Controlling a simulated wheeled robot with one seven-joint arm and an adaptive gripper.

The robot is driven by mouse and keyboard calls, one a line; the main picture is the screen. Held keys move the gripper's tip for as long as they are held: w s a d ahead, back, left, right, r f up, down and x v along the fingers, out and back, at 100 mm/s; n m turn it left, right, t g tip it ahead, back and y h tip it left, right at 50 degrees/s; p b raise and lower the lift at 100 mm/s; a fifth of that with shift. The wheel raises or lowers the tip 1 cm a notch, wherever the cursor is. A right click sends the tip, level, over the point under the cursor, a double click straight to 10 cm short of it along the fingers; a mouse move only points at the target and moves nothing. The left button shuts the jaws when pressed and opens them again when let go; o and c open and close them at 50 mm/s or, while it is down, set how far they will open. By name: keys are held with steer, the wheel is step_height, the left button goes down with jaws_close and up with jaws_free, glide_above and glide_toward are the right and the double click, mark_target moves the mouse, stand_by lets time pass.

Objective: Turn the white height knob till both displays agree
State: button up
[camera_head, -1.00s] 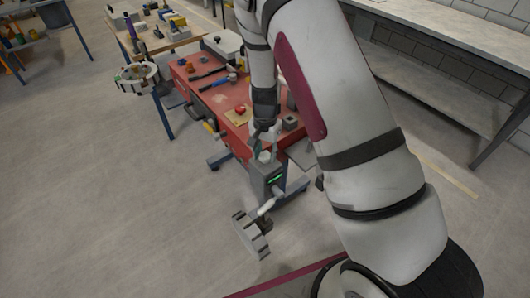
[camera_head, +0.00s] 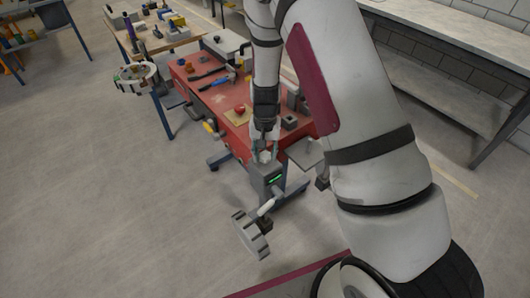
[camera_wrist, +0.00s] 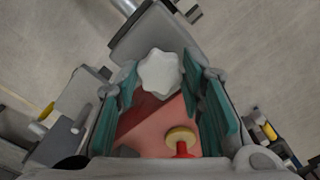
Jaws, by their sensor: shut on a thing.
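The white lobed height knob (camera_head: 264,157) sits on top of a grey box (camera_head: 262,178) at the front end of the red table. The wrist view shows the knob (camera_wrist: 160,72) from above. My gripper (camera_head: 264,149) points down at it, and its teal finger pads stand on either side of it, shut on the knob. A small display with a green readout (camera_head: 275,180) is on the box's side; its figures are too small to read. I cannot make out a second display.
The red table (camera_head: 215,97) carries several tools and a red button on a yellowish base (camera_head: 240,110). A grey plate (camera_head: 306,152) is at the right. Open floor lies left.

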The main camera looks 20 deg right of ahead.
mark_target(265, 155)
steer(key=o, duration=1.1)
steer(key=shift+o, duration=0.2)
step_height(265, 155, up, 12)
steer(key=shift+r, duration=0.1)
